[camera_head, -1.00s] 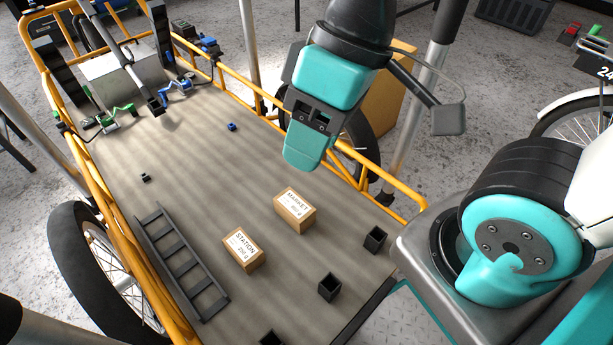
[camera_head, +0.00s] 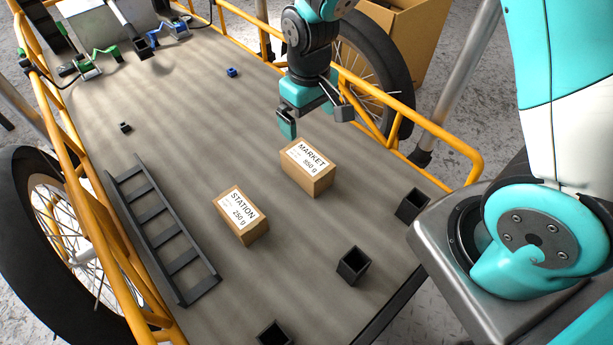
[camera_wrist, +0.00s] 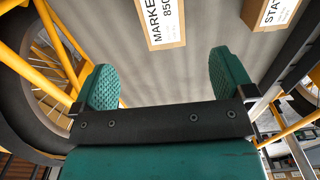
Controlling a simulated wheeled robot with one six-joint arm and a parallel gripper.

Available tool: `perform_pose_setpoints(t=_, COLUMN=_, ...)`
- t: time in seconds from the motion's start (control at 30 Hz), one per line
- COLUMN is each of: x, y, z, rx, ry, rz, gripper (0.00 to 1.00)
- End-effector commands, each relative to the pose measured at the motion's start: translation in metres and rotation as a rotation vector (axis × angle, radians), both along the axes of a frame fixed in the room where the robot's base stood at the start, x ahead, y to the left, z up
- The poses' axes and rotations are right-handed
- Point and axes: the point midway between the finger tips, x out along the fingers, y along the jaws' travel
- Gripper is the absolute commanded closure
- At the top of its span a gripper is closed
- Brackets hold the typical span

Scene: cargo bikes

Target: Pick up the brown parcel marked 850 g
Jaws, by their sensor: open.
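The brown parcel marked MARKET 850 g (camera_head: 308,168) stands on the grey cargo bed, right of its middle, label up. My gripper (camera_head: 306,118) is open and empty above and just behind this parcel, apart from it. In the wrist view the two green fingers (camera_wrist: 162,82) are spread wide, and the MARKET parcel (camera_wrist: 160,22) shows beyond them at the top, partly cut off. A second brown parcel marked STATION 250 g (camera_head: 240,216) stands to the left and nearer; its corner also shows in the wrist view (camera_wrist: 268,14).
A dark ladder-like rack (camera_head: 160,232) lies left on the bed. Small black open boxes (camera_head: 353,266) stand along the near edge. Yellow rails (camera_head: 400,135) border the bed on both sides. The bed's middle (camera_head: 190,130) is mostly clear.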

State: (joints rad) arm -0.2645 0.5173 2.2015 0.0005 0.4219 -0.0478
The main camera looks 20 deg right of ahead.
Motion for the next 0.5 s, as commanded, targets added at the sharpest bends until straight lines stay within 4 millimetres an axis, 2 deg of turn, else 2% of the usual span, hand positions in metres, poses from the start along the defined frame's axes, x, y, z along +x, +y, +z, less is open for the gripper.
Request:
perform_pose_setpoints(t=0.03, x=0.000, y=0.000, z=-0.014, rx=-0.002, ry=0.003, rz=0.000, gripper=0.00)
perform_pose_setpoints(t=0.3, x=-0.001, y=0.001, z=-0.077, rx=-0.001, ry=0.003, rz=0.002, gripper=0.00)
perform_pose_setpoints(t=0.5, x=0.000, y=0.001, z=-0.109, rx=-0.001, ry=0.002, rz=0.002, gripper=0.00)
